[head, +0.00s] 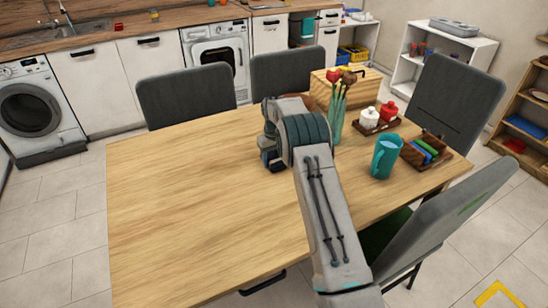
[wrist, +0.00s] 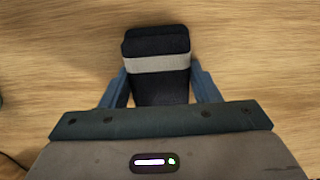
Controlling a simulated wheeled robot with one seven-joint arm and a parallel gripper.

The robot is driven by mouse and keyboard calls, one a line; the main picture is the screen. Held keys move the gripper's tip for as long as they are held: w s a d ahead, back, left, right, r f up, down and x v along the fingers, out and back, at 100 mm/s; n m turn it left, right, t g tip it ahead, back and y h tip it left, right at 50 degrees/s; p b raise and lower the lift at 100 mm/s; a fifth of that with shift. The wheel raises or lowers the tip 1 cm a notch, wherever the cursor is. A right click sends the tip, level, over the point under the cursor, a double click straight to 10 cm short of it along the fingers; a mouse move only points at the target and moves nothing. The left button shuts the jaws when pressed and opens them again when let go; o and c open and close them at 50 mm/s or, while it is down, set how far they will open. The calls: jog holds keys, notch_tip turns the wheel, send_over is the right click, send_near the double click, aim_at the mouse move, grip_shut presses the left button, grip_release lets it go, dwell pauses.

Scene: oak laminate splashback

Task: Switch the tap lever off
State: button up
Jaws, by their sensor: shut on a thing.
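The tap (head: 66,15) stands at the sink (head: 28,40) on the far counter, at the top left of the head view. It is small and cut by the picture's top edge, so I cannot tell how its lever is set. My gripper (wrist: 160,86) is over the wooden dining table (head: 190,205), far from the tap. Its blue fingers are on both sides of a black block with a pale grey band (wrist: 158,45), and it is shut on this block. In the head view my arm hides most of the gripper and the block.
A teal mug (head: 386,156), a vase (head: 337,118), a wooden box (head: 345,90) and a tray with red and white pots (head: 369,118) stand on the table's right side. Grey chairs (head: 185,95) surround the table. The table's left half is clear. Tiled floor (head: 55,215) is free at left.

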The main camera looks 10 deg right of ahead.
aim_at(274, 157)
jog(key=o, duration=1)
notch_tip(274, 157, up, 12)
jog(key=s+d+r+m, duration=0.1)
jog(key=s+r, duration=0.7)
jog(key=r, duration=0.1)
jog(key=s+r+m+t, duration=0.1)
jog(key=s+r, duration=0.4)
jog(key=s, duration=0.6)
jog(key=shift+m+t, duration=0.9)
jog(key=s+f, duration=0.1)
jog(key=s, duration=0.7)
jog(key=s+d+f, duration=0.1)
jog(key=s+f, duration=0.1)
jog(key=s, duration=0.7)
jog(key=s+f, duration=0.1)
jog(key=s, duration=0.7)
jog(key=shift+s+d+f, duration=0.15)
jog(key=shift+d+f, duration=0.15)
jog(key=shift+f, duration=0.05)
